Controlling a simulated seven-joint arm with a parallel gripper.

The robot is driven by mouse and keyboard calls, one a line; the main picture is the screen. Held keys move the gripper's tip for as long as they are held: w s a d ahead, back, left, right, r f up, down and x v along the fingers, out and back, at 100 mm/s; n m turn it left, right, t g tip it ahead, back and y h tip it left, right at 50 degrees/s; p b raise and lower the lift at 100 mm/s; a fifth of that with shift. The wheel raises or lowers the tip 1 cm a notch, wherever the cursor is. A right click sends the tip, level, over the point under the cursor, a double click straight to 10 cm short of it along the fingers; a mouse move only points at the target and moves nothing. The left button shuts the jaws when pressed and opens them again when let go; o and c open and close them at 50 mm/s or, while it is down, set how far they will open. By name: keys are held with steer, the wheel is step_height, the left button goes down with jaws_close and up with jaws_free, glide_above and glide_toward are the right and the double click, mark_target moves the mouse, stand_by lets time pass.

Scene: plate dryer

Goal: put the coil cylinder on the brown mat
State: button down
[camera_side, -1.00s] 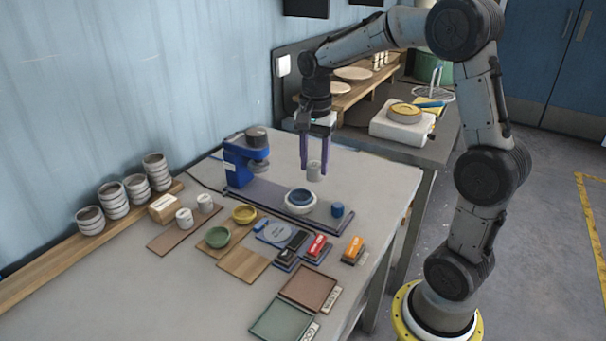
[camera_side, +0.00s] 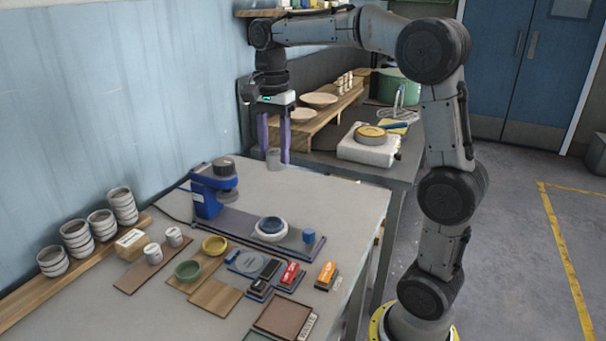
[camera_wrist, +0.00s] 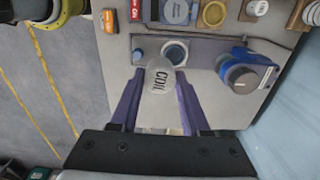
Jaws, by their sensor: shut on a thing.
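My gripper (camera_side: 273,158) is shut on a small grey cylinder (camera_side: 274,160). In the wrist view the cylinder, lettered "COIL" (camera_wrist: 158,82), sits between my purple fingertips. It is held in the air, above the back part of the table. A flat brown mat (camera_side: 128,281) lies at the left of the table in the side view, with two white cylinders (camera_side: 153,254) (camera_side: 173,237) standing on it. A reddish-brown tray (camera_side: 283,317) lies near the front edge; it is a separate piece with a raised rim.
A blue press (camera_side: 208,192) stands on a dark base plate with a round white-and-blue piece (camera_side: 270,229). Green (camera_side: 188,271) and yellow (camera_side: 214,245) dishes, stamps (camera_side: 289,274) and a wooden board (camera_side: 215,297) lie between it and the front. Stacked cups (camera_side: 122,206) line the left wall.

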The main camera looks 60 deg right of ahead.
steer(key=w+a+f, duration=0.1)
steer(key=w+a, duration=0.4)
steer(key=w, duration=0.4)
steer(key=w+a, duration=0.4)
steer(key=w, duration=0.6)
steer(key=w+a+f+n, duration=0.2)
steer(key=w+a+f, duration=0.1)
steer(key=a+f, duration=0.45)
steer(key=w+a+f+n, duration=0.1)
steer(key=w+a+f, duration=0.2)
steer(key=a+f, duration=0.4)
steer(key=shift+a+f, duration=0.2)
steer(key=shift+f, duration=0.8)
steer(key=shift+a+f, duration=0.2)
steer(key=shift+f, duration=0.8)
steer(key=shift+a+f, duration=0.2)
steer(key=shift+f, duration=0.8)
steer(key=shift+f, duration=0.5)
steer(key=shift+c, duration=1.5)
jaws_free()
